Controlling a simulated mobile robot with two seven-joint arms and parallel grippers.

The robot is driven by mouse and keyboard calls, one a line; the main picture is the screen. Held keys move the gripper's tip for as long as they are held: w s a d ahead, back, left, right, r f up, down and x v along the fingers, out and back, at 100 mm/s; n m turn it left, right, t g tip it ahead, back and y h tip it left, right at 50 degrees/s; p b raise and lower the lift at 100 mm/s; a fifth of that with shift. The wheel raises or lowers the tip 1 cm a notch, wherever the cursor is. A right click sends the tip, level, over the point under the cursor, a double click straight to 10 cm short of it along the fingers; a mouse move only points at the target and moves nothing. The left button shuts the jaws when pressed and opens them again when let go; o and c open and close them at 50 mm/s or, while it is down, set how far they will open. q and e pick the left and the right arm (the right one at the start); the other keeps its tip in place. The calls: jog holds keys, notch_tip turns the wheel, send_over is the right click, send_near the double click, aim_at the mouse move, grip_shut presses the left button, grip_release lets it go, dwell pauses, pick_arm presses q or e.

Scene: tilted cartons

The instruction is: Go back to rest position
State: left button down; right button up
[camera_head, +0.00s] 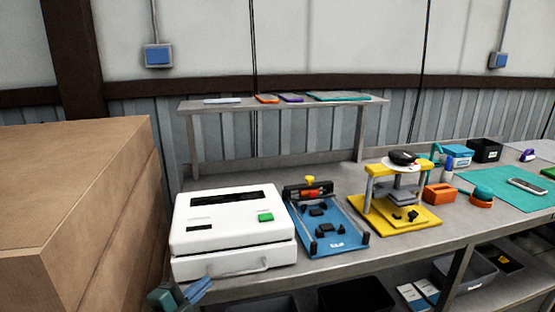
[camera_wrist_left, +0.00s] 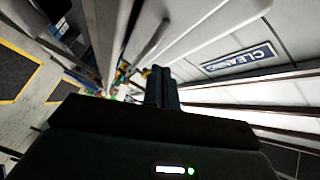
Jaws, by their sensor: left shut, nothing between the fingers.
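My left gripper (camera_head: 182,294) shows at the bottom edge of the head view, in front of the white box-shaped machine (camera_head: 235,226) and right of a large brown carton (camera_head: 75,200). In the left wrist view its dark fingers (camera_wrist_left: 162,88) are together with nothing between them. It holds nothing. My right gripper is in neither view.
A grey workbench (camera_head: 345,180) carries a blue fixture (camera_head: 328,235), a yellow press-like stand (camera_head: 400,208) and a teal mat (camera_head: 507,190). A raised shelf (camera_head: 285,104) stands behind. Black bins (camera_head: 357,295) sit below. The wrist view shows a "CLEANING" sign (camera_wrist_left: 238,59).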

pick_arm(q)
jog(key=s+d+f+n+g+y, duration=0.2)
jog(key=s+f+n, duration=0.5)
jog(key=s, duration=0.5)
jog(key=s+d+f+n+g+y, duration=0.2)
jog(key=s+f+n, duration=0.6)
jog(key=s, duration=0.4)
jog(key=shift+f+n+g, duration=0.3)
jog(key=shift+f+g, duration=0.2)
jog(key=shift+f, duration=0.1)
